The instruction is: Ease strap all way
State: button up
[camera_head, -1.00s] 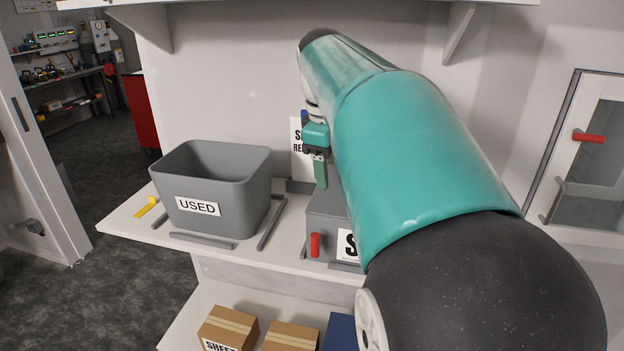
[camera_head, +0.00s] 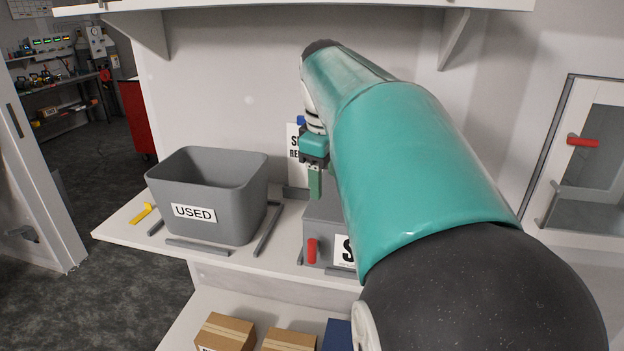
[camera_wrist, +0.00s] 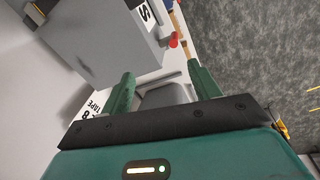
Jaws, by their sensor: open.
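My gripper (camera_head: 315,182) hangs above the grey box (camera_head: 323,218) on the shelf in the head view, its green fingers pointing down. In the wrist view the fingers of my gripper (camera_wrist: 163,88) are apart, with nothing held between them. The grey box (camera_wrist: 105,42) fills the upper left of the wrist view, with a white label starting with "S" and a red handle (camera_wrist: 173,40). The red handle also shows on the box's front in the head view (camera_head: 312,250). I cannot make out a strap for certain; my arm hides part of the box.
A grey bin (camera_head: 240,212) marked "USED" stands left of the box, with low grey rails around it. A yellow piece (camera_head: 142,214) lies at the shelf's left end. Cardboard boxes (camera_head: 226,333) sit on the lower shelf. A door with a red handle (camera_head: 582,142) is at right.

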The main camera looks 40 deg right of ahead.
jog(key=s+d+r+n+t+y, duration=0.15)
jog(key=s+d, duration=0.25)
jog(key=d, duration=0.8)
jog(key=s+d+n+t+y, duration=0.1)
jog(key=s+d+y, duration=0.3)
jog(key=d, duration=0.9)
jog(key=shift+h, duration=0.65)
jog(key=x, duration=0.9)
jog(key=s+x, duration=0.1)
jog(key=x, duration=0.3)
jog(key=shift+a+f, duration=0.3)
